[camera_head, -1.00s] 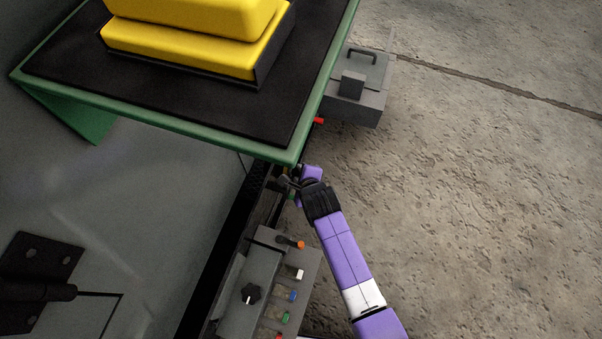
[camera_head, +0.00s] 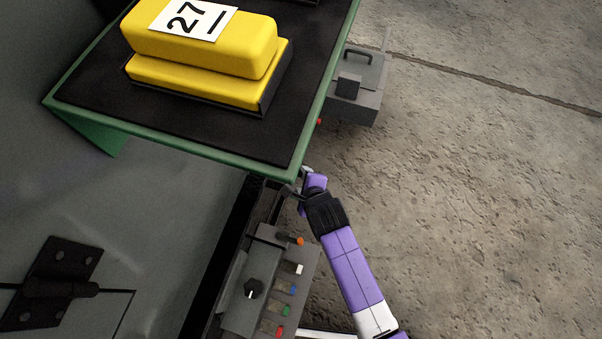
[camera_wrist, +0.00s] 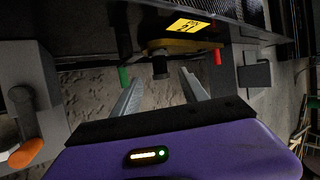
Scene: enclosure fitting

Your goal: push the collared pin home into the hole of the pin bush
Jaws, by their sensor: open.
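In the wrist view my gripper (camera_wrist: 161,95) is open, with its two grey fingers apart and nothing between the tips. Just beyond the gap a short dark cylinder (camera_wrist: 160,67) hangs below a dark fitting with a yellow-brown edge (camera_wrist: 180,46). It may be the collared pin or its bush; I cannot tell which, and no hole shows. A green peg (camera_wrist: 124,76) is to its left and a red peg (camera_wrist: 217,57) to its right. In the head view my wrist is by the near corner of the green-edged shelf, and the fingertips and pin cannot be made out.
The green-edged shelf (camera_head: 200,156) carries a yellow block (camera_head: 200,45) marked 27. A grey control panel (camera_head: 252,290) with coloured knobs stands below. A grey box (camera_head: 358,90) is beyond the shelf. An orange-tipped lever (camera_wrist: 27,152) is left of my gripper. Concrete floor lies open at right.

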